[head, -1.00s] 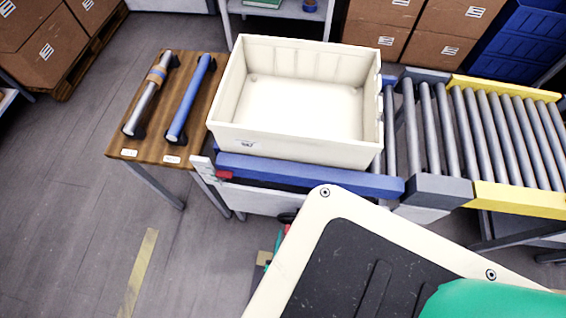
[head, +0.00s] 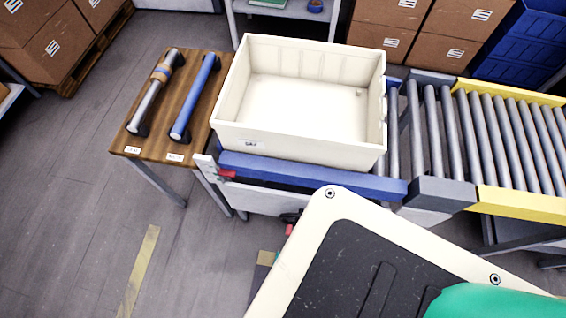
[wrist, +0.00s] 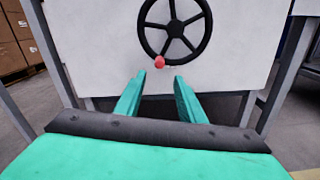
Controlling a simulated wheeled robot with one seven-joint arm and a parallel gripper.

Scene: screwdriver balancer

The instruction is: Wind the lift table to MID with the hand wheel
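The lift table's blue top frame (head: 310,174) carries a cream bin and stands about level with the roller conveyor. A red pointer (head: 227,173) sits at its left end; the scale marks beside it are too small to read. In the wrist view the black hand wheel (wrist: 175,25) is on a white panel, its top cut off. Its red knob (wrist: 159,62) is at the bottom of the rim. My gripper (wrist: 159,78) is open and empty, its green fingers pointing at the wheel, the knob just beyond the gap between the tips. In the head view my arm hides most of this area.
The cream bin (head: 299,100) looks empty. A roller conveyor (head: 505,140) with yellow rails adjoins on the right. A wooden side table (head: 158,146) on the left holds two bar-shaped tools. Cartons and a shelf stand behind. The floor at the left front is clear.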

